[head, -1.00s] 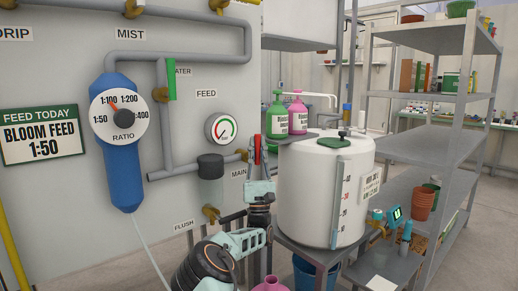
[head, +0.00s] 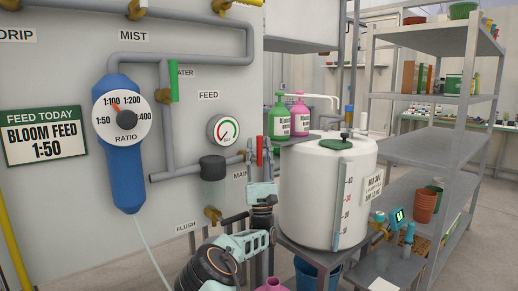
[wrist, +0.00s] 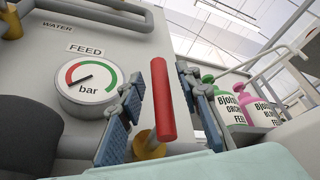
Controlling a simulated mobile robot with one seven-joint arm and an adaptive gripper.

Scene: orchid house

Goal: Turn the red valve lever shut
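The red valve lever (head: 259,151) stands upright on the panel's right edge, by the MAIN label. In the wrist view the red lever (wrist: 163,100) rises from a brass fitting (wrist: 149,146), leaning slightly. My gripper (head: 262,160) is at the lever. In the wrist view its two blue-padded fingers are open, one on each side of the lever, with gaps visible on both sides. The lever's base is partly hidden behind my gripper in the head view.
The FEED gauge (wrist: 97,84) is left of the fingers, close to one of them. A white tank (head: 318,195) stands right of my arm. A green bottle (head: 279,121) and a pink bottle (head: 299,118) stand behind it. A green lever (head: 174,82) is higher up.

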